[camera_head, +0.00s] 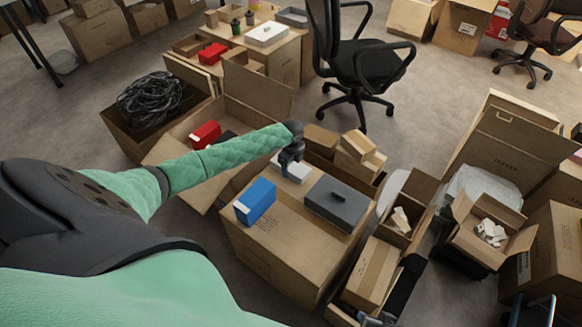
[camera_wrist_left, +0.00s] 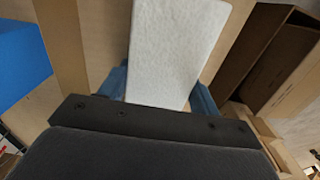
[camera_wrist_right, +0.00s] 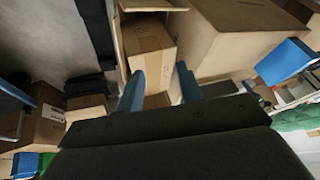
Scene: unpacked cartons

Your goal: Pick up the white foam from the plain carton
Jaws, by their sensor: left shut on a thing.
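A white foam block (camera_head: 296,172) shows at the far edge of the closed carton (camera_head: 272,248) in the head view. My left gripper (camera_head: 291,157) is above it, pointing down. In the left wrist view the white foam (camera_wrist_left: 172,50) lies between the two blue fingers, and the left gripper (camera_wrist_left: 158,88) is shut on it. I cannot tell whether the foam still touches the carton top. My right gripper (camera_wrist_right: 160,85) is open and empty in its wrist view, with a small brown carton (camera_wrist_right: 150,48) beyond its fingers.
A blue box (camera_head: 255,201) and a dark grey case (camera_head: 336,203) stand on the same carton. An open carton (camera_head: 487,245) with white pieces stands at the right.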

